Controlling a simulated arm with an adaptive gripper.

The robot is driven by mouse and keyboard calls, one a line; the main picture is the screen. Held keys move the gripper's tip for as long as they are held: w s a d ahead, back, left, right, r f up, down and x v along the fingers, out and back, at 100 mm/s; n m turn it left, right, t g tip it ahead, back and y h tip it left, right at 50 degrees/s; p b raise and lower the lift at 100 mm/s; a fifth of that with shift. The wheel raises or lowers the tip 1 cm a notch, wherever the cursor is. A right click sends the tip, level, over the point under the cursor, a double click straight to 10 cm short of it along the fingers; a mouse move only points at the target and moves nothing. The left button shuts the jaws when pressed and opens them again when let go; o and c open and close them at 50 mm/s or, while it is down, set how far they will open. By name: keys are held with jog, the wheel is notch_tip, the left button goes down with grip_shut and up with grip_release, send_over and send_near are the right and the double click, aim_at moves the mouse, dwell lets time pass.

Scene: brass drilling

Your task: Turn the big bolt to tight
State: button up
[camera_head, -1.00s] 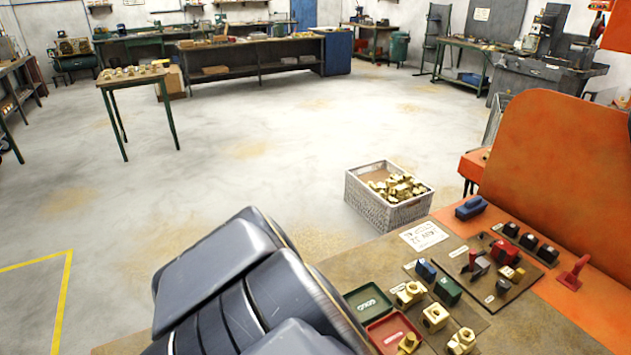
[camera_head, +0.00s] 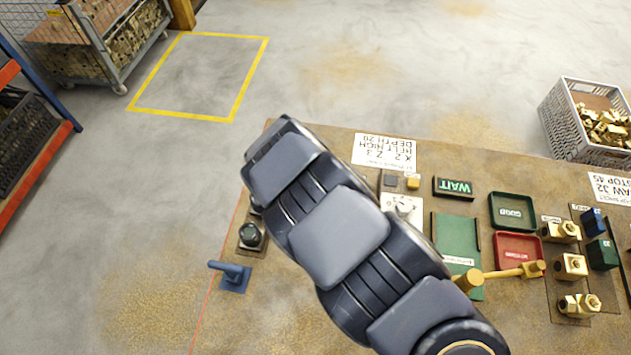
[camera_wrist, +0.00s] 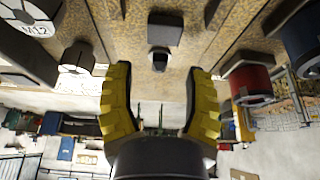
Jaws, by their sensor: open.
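I cannot tell for certain which thing is the big bolt. In the wrist view, my gripper (camera_wrist: 158,72) has its two yellow fingers wide apart, with nothing between them. A grey block (camera_wrist: 165,28) with a small dark piece (camera_wrist: 158,60) shows beyond the fingertips. At the left there are a grey piece marked M12 (camera_wrist: 32,27) and a pale hex-shaped piece (camera_wrist: 77,57). A red cylinder (camera_wrist: 249,82) is at the right. In the head view my arm crosses the bench and the fingers cannot be made out.
The head view shows the bench (camera_head: 340,150) with a WAIT display (camera_head: 454,188), green tray (camera_head: 513,211), red tray (camera_head: 518,250), several brass blocks (camera_head: 570,266), a brass-coloured bar (camera_head: 503,273) and a blue lever (camera_head: 232,275). A crate of brass parts (camera_head: 590,120) stands at the right.

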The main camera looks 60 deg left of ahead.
jog(key=shift+x, duration=0.95)
grip_shut()
